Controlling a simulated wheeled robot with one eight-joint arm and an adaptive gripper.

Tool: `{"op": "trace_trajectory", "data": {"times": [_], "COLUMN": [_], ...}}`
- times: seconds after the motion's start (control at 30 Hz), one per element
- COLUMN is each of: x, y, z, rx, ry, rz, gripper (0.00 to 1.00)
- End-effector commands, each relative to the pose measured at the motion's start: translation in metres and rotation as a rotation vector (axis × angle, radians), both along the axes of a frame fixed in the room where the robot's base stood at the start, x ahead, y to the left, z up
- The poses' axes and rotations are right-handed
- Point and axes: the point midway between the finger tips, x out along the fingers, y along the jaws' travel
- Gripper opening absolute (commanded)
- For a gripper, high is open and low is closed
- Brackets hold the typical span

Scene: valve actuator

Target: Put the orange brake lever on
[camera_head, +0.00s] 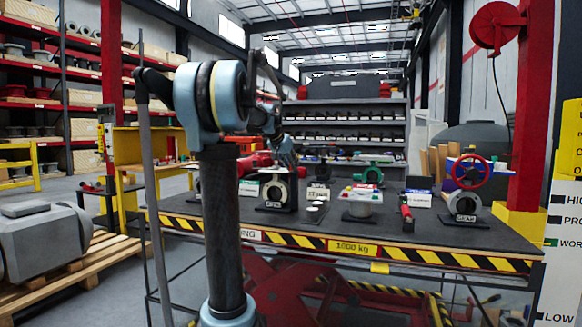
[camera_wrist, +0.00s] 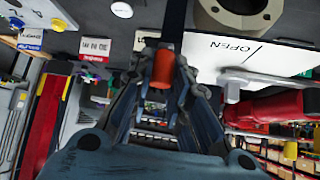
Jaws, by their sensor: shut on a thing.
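In the wrist view my gripper (camera_wrist: 165,85) is shut on the orange brake lever (camera_wrist: 163,68). Its orange end sits between the fingers, and a dark bar runs from there to the top edge of the picture. The lever's far end is out of view. In the head view my gripper (camera_head: 286,155) is over the back of the workbench, close to a dark valve unit with a round pale face (camera_head: 276,192). The lever cannot be made out there. Part of the gripper is hidden by my arm.
The workbench (camera_head: 330,235) has striped edges. It also holds a red handwheel (camera_head: 468,172) on a stand, a white-topped unit (camera_head: 361,200) and a red-handled tool (camera_head: 406,214).

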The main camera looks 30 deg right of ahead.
Motion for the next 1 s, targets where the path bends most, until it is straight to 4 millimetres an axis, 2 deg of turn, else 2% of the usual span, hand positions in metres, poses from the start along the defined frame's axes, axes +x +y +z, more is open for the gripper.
{"op": "trace_trajectory", "data": {"times": [0.47, 0.5, 0.6, 1.0], "x": [0.0028, 0.003, 0.003, 0.001], "y": [0.003, 0.0031, 0.0031, 0.0053], "z": [-0.0001, -0.0001, 0.0001, 0.0032], "rx": [0.0, 0.0, -0.001, -0.002], "ry": [-0.003, -0.003, -0.003, -0.001], "rz": [-0.047, -0.045, -0.045, -0.046], "gripper": [0.0, 0.2, 0.38, 0.38]}}
